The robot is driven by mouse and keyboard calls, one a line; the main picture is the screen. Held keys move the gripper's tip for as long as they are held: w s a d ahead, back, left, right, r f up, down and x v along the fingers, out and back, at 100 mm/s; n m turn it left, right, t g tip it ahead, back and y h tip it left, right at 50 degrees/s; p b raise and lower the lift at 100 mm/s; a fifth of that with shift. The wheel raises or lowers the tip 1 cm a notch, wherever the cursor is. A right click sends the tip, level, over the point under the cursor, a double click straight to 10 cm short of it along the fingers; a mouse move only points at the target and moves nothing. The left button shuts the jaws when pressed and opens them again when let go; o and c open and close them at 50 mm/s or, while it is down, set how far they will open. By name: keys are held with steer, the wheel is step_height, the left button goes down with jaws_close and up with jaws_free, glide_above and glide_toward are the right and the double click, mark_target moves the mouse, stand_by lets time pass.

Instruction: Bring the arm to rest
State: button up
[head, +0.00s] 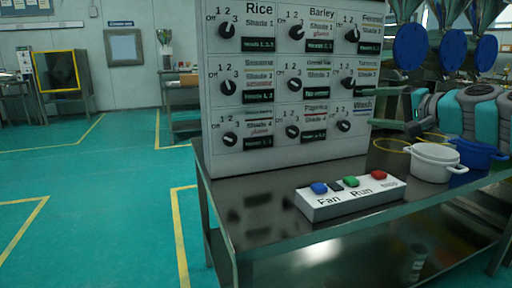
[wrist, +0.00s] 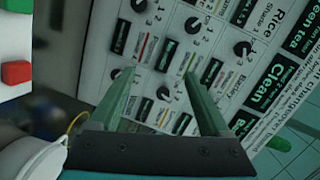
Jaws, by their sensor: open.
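My gripper (head: 380,108) is at the right of the head view, with its fingers pointing left, close to the right edge of the knob panel (head: 287,155). In the wrist view my gripper (wrist: 156,75) has its two green fingers well apart with nothing between them. The knob panel (wrist: 185,50) shows tilted beyond the fingertips. My teal arm reaches in from the right. I cannot tell whether the fingers touch the panel.
A metal table (head: 280,236) carries the panel, a button box (head: 350,197) with blue, green and red buttons, a white pot (head: 433,162) and a blue pot (head: 480,154). In the wrist view the white pot (wrist: 30,158) is at lower left. Open floor lies left of the table.

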steer(key=s+a+f+n+g, duration=0.2)
steer(key=s+a+f+g, duration=0.15)
steer(key=a, duration=0.35)
steer(key=s+a+f+n+g, duration=0.2)
steer(key=s+a+f, duration=0.1)
steer(key=a+f, duration=0.3)
steer(key=s+a+f+n+g+h, duration=0.1)
steer(key=s+a+f+n+g, duration=0.25)
steer(key=s+a+f, duration=0.55)
steer(key=s+d+f+g+h, duration=0.3)
steer(key=s+f, duration=0.6)
steer(key=s, duration=0.4)
steer(key=s+d+f+n+g+h, duration=0.1)
steer(key=s+d+f+g+h, duration=0.3)
steer(key=s+f, duration=0.6)
steer(key=s+d, duration=0.1)
steer(key=s, duration=0.3)
steer(key=shift+d+f, duration=0.2)
steer(key=shift+d, duration=0.1)
steer(key=shift+a+n, duration=0.1)
steer(key=shift+n, duration=0.25)
